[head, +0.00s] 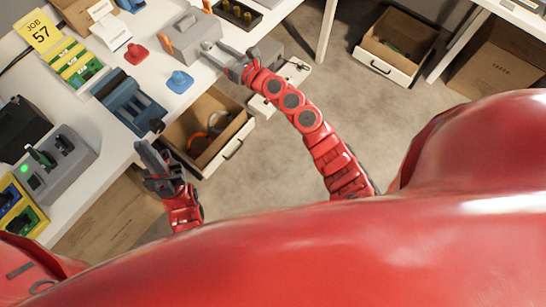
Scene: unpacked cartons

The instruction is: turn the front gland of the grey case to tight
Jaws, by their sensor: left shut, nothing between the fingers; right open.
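The grey case (188,40) sits on the white table at the top of the head view. An orange part (167,47) shows at its left side and another orange part (207,5) at its far end. I cannot make out the front gland or its setting; my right gripper covers part of the case's near right side. My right gripper (216,54) is open, its fingers close against that side; I cannot tell whether they touch. My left gripper (150,154) is shut and empty, off the table's near edge, well away from the case.
A blue piece (180,81), a red piece (136,53) and a blue vise-like device (131,102) stand on the table near the case. A black tray (238,14) lies behind it. An open drawer (227,145) juts out below the table edge between my arms.

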